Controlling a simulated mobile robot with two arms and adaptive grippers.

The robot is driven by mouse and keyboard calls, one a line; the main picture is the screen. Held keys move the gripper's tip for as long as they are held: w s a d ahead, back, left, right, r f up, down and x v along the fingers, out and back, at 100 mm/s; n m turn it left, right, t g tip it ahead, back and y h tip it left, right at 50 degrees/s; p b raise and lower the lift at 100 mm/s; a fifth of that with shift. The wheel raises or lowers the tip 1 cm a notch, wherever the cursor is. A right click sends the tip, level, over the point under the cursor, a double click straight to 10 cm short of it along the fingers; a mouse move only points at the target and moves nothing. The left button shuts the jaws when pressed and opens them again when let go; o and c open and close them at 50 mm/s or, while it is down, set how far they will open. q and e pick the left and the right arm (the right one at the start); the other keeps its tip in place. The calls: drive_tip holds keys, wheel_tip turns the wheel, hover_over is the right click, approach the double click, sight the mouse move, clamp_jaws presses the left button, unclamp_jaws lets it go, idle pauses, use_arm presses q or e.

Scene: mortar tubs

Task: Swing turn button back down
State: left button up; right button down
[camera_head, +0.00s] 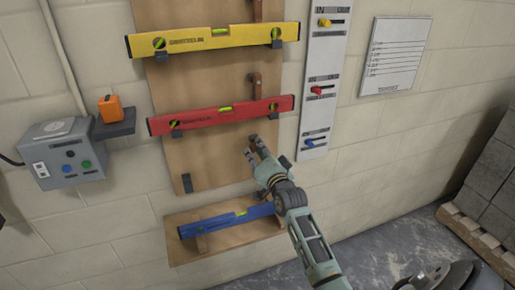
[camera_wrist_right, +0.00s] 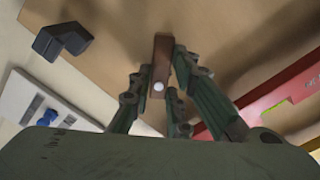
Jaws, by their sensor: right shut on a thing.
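Three turn buttons are on the wooden board (camera_head: 212,150) in the head view. The top one (camera_head: 258,10) and the middle one (camera_head: 256,80) are small brown wooden bars standing upright above the yellow and red levels. The lowest button is at my right gripper (camera_head: 254,145), which largely hides it in the head view. In the right wrist view this turn button (camera_wrist_right: 162,50) is a brown bar with a pale round screw head, and my right gripper's fingers close on its sides. Its exact angle is hard to tell. My left gripper is out of view.
The yellow level (camera_head: 210,40) and red level (camera_head: 222,115) hang on the board. The blue level (camera_head: 228,218) rests on the lower shelf (camera_head: 228,240). Black hooks (camera_head: 187,183) below the red level are empty. A slider panel (camera_head: 324,65) is to the right, a grey control box (camera_head: 66,155) left.

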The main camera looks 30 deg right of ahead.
drive_tip(key=n, duration=0.2)
drive_tip(key=n+p, duration=0.1)
drive_tip(key=n, duration=0.2)
drive_tip(key=shift+d+f+n, duration=0.2)
drive_tip(key=shift+n, duration=0.1)
drive_tip(key=shift+s+d+f+n+p, duration=0.1)
drive_tip(key=shift+n+p, duration=0.2)
drive_tip(key=shift+n, duration=0.75)
drive_tip(key=shift+d+f+n+p, duration=0.1)
drive_tip(key=shift+n+p, duration=0.2)
drive_tip(key=shift+n, duration=0.75)
drive_tip(key=c, duration=1.6)
unclamp_jaws()
drive_tip(key=shift+r, duration=0.15)
drive_tip(key=shift+c, duration=0.2)
drive_tip(key=shift+s, duration=0.1)
drive_tip(key=v, duration=1.1)
drive_tip(key=shift+s, duration=0.4)
